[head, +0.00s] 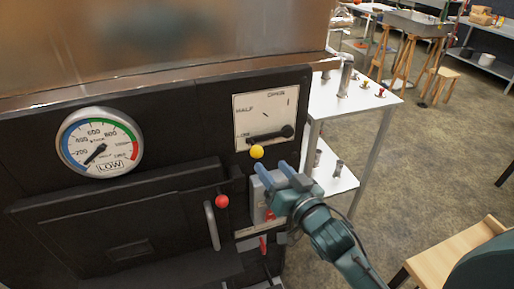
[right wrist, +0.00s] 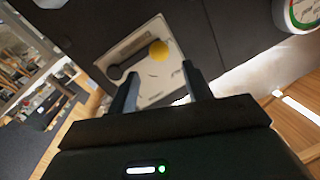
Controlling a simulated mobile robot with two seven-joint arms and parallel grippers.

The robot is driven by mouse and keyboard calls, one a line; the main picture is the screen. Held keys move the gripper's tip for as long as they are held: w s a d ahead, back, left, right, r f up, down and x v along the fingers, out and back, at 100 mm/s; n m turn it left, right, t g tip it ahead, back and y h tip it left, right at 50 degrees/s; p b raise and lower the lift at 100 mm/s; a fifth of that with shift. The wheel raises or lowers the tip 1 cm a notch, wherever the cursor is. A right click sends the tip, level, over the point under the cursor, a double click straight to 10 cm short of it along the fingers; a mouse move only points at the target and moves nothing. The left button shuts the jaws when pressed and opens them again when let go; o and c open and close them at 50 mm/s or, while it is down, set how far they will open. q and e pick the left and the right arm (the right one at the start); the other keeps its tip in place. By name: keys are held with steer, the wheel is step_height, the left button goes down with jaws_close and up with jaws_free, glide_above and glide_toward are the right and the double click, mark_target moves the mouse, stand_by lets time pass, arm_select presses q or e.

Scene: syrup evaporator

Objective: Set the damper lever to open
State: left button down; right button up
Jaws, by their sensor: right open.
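The damper lever (head: 268,136) is a black bar on a white plate (head: 280,102) marked with HALF and what reads as OPEN. Its pivot is at the plate's lower right, and the bar lies nearly level, pointing left to the lowest mark, with a yellow knob (head: 257,152) at its end. My right gripper (head: 271,167) is open and empty, just below the knob. In the right wrist view, the yellow knob (right wrist: 159,50) shows just beyond the gap between the open fingers (right wrist: 159,70), apart from them. My left gripper is not in view.
A round gauge (head: 100,143) reading LOW sits on the black front at left. Below it is a firebox door (head: 120,235) with a handle (head: 212,225) and a red knob (head: 222,202). A grey box (head: 258,200) is behind my gripper. A white table (head: 350,100) stands right.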

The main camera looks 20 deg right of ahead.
mark_target(260, 154)
steer(key=w, duration=0.2)
steer(key=w+a, duration=0.1)
steer(key=w, duration=0.5)
steer(key=shift+a, duration=0.3)
jaws_close()
